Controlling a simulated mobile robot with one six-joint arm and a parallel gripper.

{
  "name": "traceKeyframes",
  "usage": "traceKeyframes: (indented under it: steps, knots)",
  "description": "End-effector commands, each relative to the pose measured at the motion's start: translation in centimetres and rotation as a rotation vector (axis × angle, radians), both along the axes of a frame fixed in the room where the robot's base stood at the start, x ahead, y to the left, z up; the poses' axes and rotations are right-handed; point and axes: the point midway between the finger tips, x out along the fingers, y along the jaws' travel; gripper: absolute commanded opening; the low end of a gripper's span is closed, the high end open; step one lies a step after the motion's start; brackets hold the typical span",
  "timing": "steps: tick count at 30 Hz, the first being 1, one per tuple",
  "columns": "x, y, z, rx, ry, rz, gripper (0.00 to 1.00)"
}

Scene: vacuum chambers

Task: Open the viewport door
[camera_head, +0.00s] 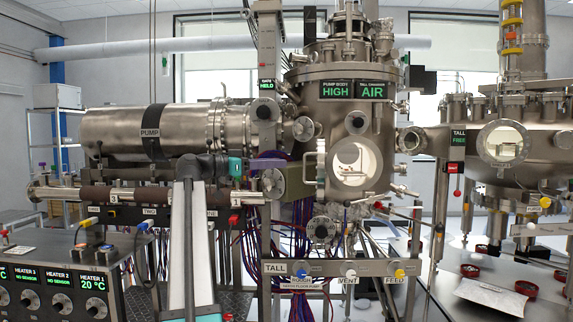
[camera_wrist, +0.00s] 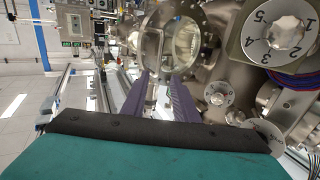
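The viewport door (camera_head: 354,162) is on the front of the steel tall chamber, with a round window that glows pale. It looks closed. A curved metal handle (camera_head: 309,167) sits at the left of the window. In the wrist view, the round window with its metal ring (camera_wrist: 187,43) is beyond my fingertips. My gripper (camera_head: 284,162) is left of the viewport, purple fingers pointing towards the chamber. In the wrist view my gripper (camera_wrist: 160,77) has its two fingers apart with nothing between them. I cannot tell the exact distance from fingers to handle.
A box with a numbered dial (camera_wrist: 275,38) is close on the right in the wrist view. The tall chamber's signs (camera_head: 352,90) read HIGH and AIR. A valve panel (camera_head: 345,268) stands below.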

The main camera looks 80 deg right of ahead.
Motion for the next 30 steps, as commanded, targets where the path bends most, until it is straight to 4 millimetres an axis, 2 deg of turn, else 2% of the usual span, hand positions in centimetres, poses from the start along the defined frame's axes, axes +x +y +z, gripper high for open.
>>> traceKeyframes:
  steps: [3, 9, 26, 30]
  knots:
    - [1.3, 1.0, 0.0, 0.001, -0.001, 0.002, 0.27]
    - [2.5, 2.0, 0.0, 0.001, -0.001, 0.001, 0.27]
    - [2.6, 2.1, 0.0, 0.001, -0.001, 0.0, 0.27]
    - [3.3, 2.3, 0.1, 0.001, -0.001, 0.009, 0.27]
